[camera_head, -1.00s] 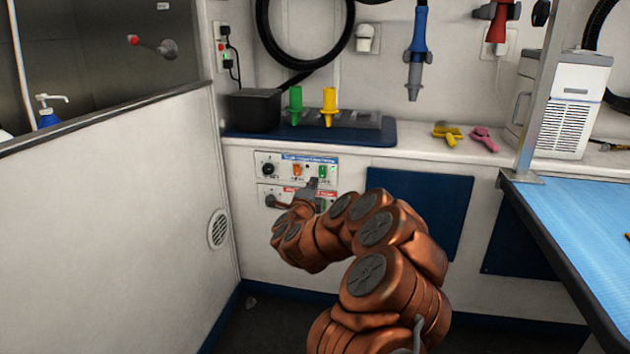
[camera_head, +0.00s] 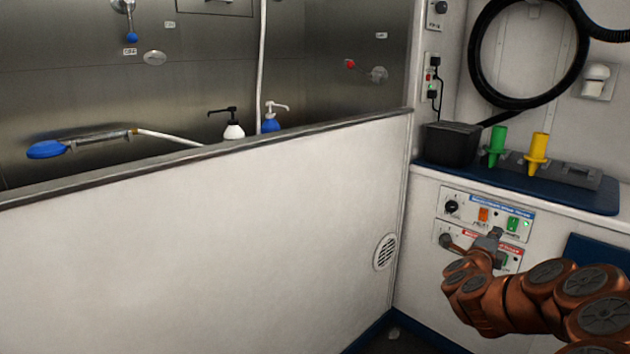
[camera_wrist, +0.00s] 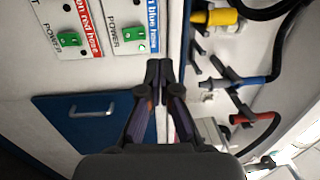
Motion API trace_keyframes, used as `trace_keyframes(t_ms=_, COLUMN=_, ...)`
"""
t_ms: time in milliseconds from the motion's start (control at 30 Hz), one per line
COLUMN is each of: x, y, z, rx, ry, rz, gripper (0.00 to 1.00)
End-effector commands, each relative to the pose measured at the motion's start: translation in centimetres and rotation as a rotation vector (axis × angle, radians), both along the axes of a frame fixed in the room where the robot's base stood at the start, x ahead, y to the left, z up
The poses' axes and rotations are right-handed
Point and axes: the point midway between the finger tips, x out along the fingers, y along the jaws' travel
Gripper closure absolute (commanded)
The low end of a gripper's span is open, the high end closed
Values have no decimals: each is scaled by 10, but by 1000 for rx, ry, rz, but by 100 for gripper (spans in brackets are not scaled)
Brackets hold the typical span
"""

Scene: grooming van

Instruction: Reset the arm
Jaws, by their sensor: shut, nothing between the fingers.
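My gripper (camera_wrist: 160,70) is shut and empty in the wrist view, with its two fingertips together. In the head view my gripper (camera_head: 494,234) is at the lower right, in front of the control panels, at the end of my copper-coloured arm. The upper panel (camera_head: 485,214) has a blue label strip, a black knob, an orange switch and a green switch (camera_head: 513,224). The lower panel (camera_head: 462,236) has a red label strip and is partly hidden by my gripper. In the wrist view two green power switches (camera_wrist: 70,39) (camera_wrist: 132,34) show at the upper left. I cannot tell whether the gripper touches a panel.
A white tub wall (camera_head: 200,240) fills the left. Pump bottles (camera_head: 233,130) and a blue shower head (camera_head: 47,150) are behind it. The counter holds a black box (camera_head: 451,144) and green (camera_head: 497,140) and yellow (camera_head: 538,148) nozzles. A blue cupboard door (camera_wrist: 90,122) is below the panels.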

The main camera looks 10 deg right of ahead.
Motion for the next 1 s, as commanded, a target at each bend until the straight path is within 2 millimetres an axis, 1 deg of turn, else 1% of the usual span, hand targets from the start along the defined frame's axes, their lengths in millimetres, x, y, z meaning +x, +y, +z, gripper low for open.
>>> trace_keyframes(t_ms=33, x=7, y=11, z=16, rx=-2, ry=11, rz=37, gripper=100)
trace_keyframes(t_ms=67, x=12, y=20, z=24, rx=-3, ry=24, rz=67, gripper=100)
trace_keyframes(t_ms=100, x=19, y=34, z=37, rx=-8, ry=44, rz=113, gripper=100)
trace_keyframes(t_ms=167, x=31, y=60, z=56, rx=-14, ry=84, rz=197, gripper=100)
trace_keyframes(t_ms=200, x=39, y=80, z=69, rx=-21, ry=115, rz=258, gripper=100)
trace_keyframes(t_ms=267, x=48, y=112, z=88, rx=-39, ry=166, rz=355, gripper=100)
trace_keyframes(t_ms=300, x=51, y=134, z=100, rx=-52, ry=199, rz=417, gripper=100)
trace_keyframes(t_ms=367, x=55, y=167, z=115, rx=-76, ry=258, rz=513, gripper=100)
trace_keyframes(t_ms=400, x=55, y=189, z=124, rx=-93, ry=299, rz=576, gripper=100)
trace_keyframes(t_ms=467, x=52, y=220, z=138, rx=-123, ry=357, rz=664, gripper=100)
trace_keyframes(t_ms=500, x=49, y=240, z=146, rx=-143, ry=399, rz=722, gripper=100)
trace_keyframes(t_ms=567, x=41, y=269, z=156, rx=-177, ry=462, rz=807, gripper=100)
trace_keyframes(t_ms=600, x=34, y=287, z=164, rx=-203, ry=503, rz=859, gripper=100)
trace_keyframes(t_ms=667, x=22, y=313, z=173, rx=-240, ry=569, rz=938, gripper=100)
trace_keyframes(t_ms=700, x=12, y=328, z=177, rx=-267, ry=616, rz=988, gripper=100)
trace_keyframes(t_ms=767, x=-4, y=350, z=185, rx=-305, ry=685, rz=1062, gripper=100)
trace_keyframes(t_ms=800, x=-17, y=363, z=189, rx=-331, ry=734, rz=1110, gripper=100)
trace_keyframes(t_ms=867, x=-37, y=381, z=193, rx=-368, ry=809, rz=1179, gripper=100)
trace_keyframes(t_ms=900, x=-52, y=391, z=196, rx=-395, ry=859, rz=1223, gripper=100)
trace_keyframes(t_ms=967, x=-75, y=404, z=201, rx=-434, ry=936, rz=1285, gripper=100)
trace_keyframes(t_ms=1000, x=-91, y=411, z=204, rx=-458, ry=988, rz=1324, gripper=100)
